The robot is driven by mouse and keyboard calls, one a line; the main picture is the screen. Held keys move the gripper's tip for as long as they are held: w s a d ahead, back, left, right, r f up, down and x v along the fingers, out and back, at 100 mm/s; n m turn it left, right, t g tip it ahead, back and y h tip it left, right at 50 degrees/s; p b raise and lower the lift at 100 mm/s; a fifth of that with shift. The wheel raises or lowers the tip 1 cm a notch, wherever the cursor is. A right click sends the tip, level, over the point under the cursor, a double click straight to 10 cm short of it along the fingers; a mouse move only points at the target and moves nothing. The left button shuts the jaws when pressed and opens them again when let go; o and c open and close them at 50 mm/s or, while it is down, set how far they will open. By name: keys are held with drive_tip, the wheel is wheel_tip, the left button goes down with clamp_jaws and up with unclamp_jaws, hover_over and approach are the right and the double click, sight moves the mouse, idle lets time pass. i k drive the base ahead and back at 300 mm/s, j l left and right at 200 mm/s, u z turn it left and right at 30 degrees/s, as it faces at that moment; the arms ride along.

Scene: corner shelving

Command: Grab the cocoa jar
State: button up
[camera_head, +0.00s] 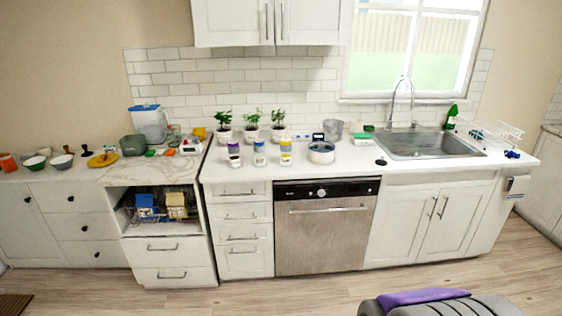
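Several small jars stand upright in a cluster on the white counter, left of its middle. One jar at the left (233,147) has a purple band. The jar in the middle (259,146) has a blue or purple top part. The jar at the right (286,146) has a yellow band. Smaller pieces below them look like more jars, in front or stacked under; I cannot tell which. The labels are too small to read, so I cannot tell which one is the cocoa jar. My gripper is not in view.
The sink (430,144) is farther right. Below the left counter, an open compartment (126,222) holds small items. The wooden floor (240,296) before the cabinets is clear.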

sight(233, 146)
drive_tip(key=i+u, duration=0.3)
drive_tip(key=i, duration=0.25)
drive_tip(key=i+l+u, duration=0.25)
drive_tip(key=i, duration=0.3)
drive_tip(key=i+l+u, duration=0.3)
drive_tip(key=i, duration=0.25)
drive_tip(key=i+l+u, duration=0.3)
drive_tip(key=i, duration=0.25)
